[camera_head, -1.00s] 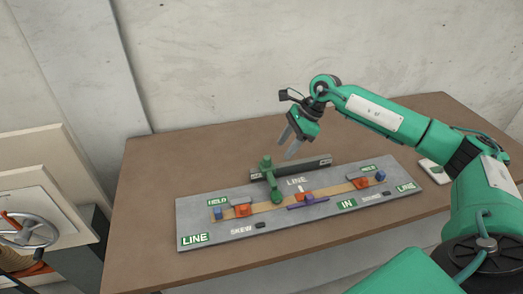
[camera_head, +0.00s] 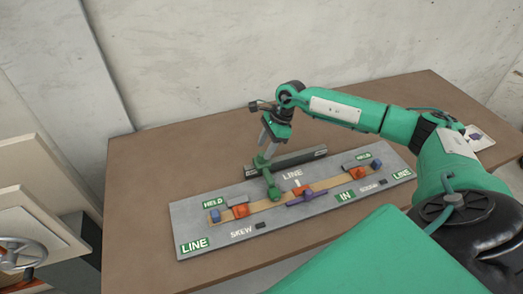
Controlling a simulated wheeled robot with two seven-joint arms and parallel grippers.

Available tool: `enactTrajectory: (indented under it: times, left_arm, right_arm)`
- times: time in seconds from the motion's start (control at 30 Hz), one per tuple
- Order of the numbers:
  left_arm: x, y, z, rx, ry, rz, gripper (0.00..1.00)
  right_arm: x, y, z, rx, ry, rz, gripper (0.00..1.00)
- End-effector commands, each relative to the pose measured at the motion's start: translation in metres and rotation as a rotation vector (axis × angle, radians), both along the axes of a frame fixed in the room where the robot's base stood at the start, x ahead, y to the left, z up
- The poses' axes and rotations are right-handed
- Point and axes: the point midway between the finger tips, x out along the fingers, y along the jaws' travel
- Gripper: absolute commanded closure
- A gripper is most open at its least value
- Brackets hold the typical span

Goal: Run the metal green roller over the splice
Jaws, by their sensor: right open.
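The green roller (camera_head: 273,190) stands on the grey board (camera_head: 186,222), its handle end (camera_head: 260,161) raised toward the back and its round end down on the tan strip. The tan strip (camera_head: 256,206) runs across the board, with the splice area near the middle by the orange (camera_head: 301,190) and purple (camera_head: 307,197) pieces. My right gripper (camera_head: 264,150) is open, pointing down, with its fingers at the roller's handle end. I cannot tell whether the fingers touch it. My left gripper is not in view.
A dark bar (camera_head: 301,158) lies along the board's back edge, close behind the roller. Orange clamps (camera_head: 240,211) and blue pegs (camera_head: 214,215) sit along the strip. The brown table (camera_head: 152,178) is clear at left. A handwheel (camera_head: 22,252) stands at far left.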

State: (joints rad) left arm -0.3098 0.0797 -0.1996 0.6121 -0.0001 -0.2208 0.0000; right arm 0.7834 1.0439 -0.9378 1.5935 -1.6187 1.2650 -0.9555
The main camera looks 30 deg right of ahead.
Motion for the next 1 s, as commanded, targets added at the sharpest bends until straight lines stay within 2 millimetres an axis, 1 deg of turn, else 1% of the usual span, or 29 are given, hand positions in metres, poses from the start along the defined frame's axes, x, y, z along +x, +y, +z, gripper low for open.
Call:
enactTrajectory:
  times: [0.03,0.1,0.2,0.37,0.6,0.63,0.77,0.8,0.87,1.0]
  left_arm:
    - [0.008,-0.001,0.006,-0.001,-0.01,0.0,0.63]
    - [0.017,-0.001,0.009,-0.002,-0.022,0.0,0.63]
    - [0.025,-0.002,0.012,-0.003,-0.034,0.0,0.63]
    - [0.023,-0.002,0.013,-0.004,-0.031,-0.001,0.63]
    - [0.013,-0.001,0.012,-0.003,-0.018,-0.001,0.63]
    - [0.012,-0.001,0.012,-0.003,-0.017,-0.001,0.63]
    - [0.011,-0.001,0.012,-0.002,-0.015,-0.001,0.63]
    - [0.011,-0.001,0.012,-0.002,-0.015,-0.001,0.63]
    - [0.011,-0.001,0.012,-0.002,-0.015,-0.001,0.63]
    - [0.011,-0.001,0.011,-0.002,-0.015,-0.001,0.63]
  right_arm:
    - [0.0,0.004,-0.007,0.001,0.002,0.0,0.54]
    - [0.001,0.008,-0.017,0.001,0.002,0.0,0.54]
    - [0.002,0.012,-0.027,0.001,0.001,-0.001,0.54]
    - [0.003,0.014,-0.036,0.0,0.0,-0.001,0.54]
    - [0.003,0.015,-0.037,0.0,-0.001,0.0,0.54]
    - [0.003,0.015,-0.037,0.0,-0.001,0.0,0.56]
    - [0.003,0.015,-0.036,0.0,-0.001,0.0,0.81]
    - [0.003,0.015,-0.036,0.0,-0.001,0.0,0.89]
    - [0.003,0.015,-0.036,0.0,-0.001,0.0,1.0]
    - [0.003,0.014,-0.036,0.0,-0.001,-0.001,1.0]
